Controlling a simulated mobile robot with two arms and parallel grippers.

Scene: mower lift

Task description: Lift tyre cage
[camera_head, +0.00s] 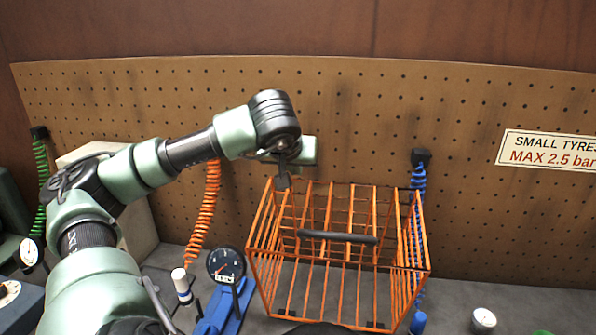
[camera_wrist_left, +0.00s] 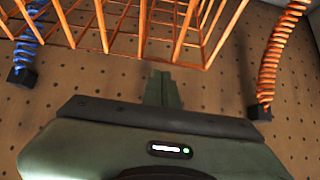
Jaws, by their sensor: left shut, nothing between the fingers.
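The tyre cage (camera_head: 262,250) is an orange wire basket with a black bar handle (camera_head: 337,237) across it. It stands on the grey bench in the head view, and its orange wires cross the top of the left wrist view (camera_wrist_left: 103,25). My left gripper (camera_head: 283,183) is shut and empty, near the back left top corner of the cage and away from the handle. Whether it touches the wires I cannot tell. Its closed fingers also show in the left wrist view (camera_wrist_left: 162,88). My right gripper is not in view.
An orange coiled hose (camera_head: 205,205) hangs left of the cage and a blue one (camera_head: 417,185) behind its right side. A black dial gauge (camera_head: 226,265) on a blue stand is at its front left. A pegboard (camera_head: 480,220) closes off the back.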

